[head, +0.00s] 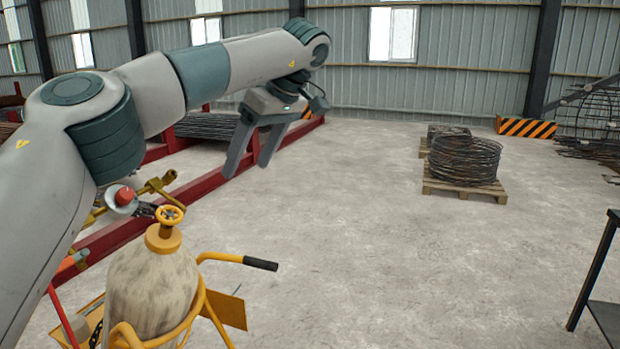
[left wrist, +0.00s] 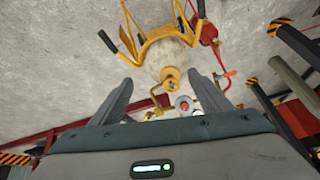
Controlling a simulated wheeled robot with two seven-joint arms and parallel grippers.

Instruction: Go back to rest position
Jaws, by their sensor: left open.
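My left arm comes in from the left of the head view and reaches across the upper part. My left gripper (head: 246,172) hangs from its end with two grey fingers pointing down and apart, nothing between them. In the left wrist view the left gripper (left wrist: 170,95) also shows its fingers spread wide and empty. Beyond the fingers there is a gas cylinder (left wrist: 165,57) on a yellow cart (left wrist: 140,35). My right gripper is not in either view.
The gas cylinder (head: 150,285) with a yellow valve stands on its cart below my left arm. A red rail (head: 290,138) runs along the floor behind. A wire coil (head: 464,160) rests on a pallet (head: 490,190). A dark table (head: 605,318) stands at right. The middle floor is clear.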

